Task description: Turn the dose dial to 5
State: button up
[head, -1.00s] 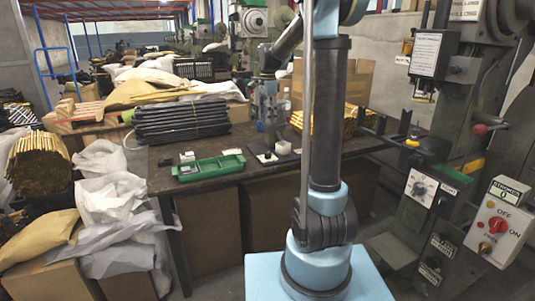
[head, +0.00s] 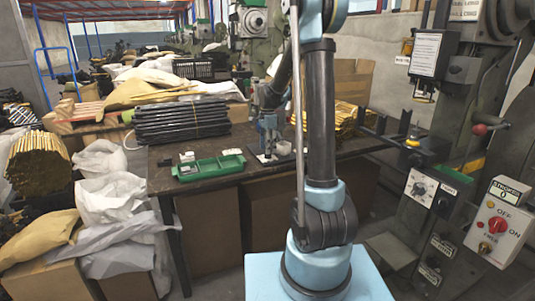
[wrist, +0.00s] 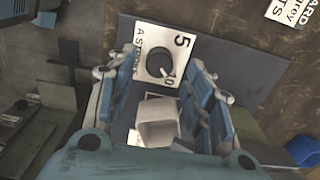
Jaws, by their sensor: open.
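The dose dial is a black round knob (wrist: 160,66) on a white plate (wrist: 149,36). The plate is marked 5, 10 and "A STROKE", with the 5 at its upper right in the wrist view. I cannot tell for sure which mark the knob points at. My gripper (wrist: 158,70) is open, its blue fingers on either side of the knob with gaps showing. In the head view my gripper (head: 268,150) is low over the bench and largely hides the dial. A pale block (wrist: 157,121) shows between the fingers, below the knob in the wrist view.
The pale block (head: 284,148) stands on the dark bench (head: 215,194), right of my gripper. A green tray (head: 209,168) lies left and a black stack (head: 180,122) behind it. A press at right carries another dial (head: 421,187) and a switch box (head: 498,222).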

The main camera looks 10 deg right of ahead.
jog(key=shift+f, duration=1.55)
jog(key=c, duration=1)
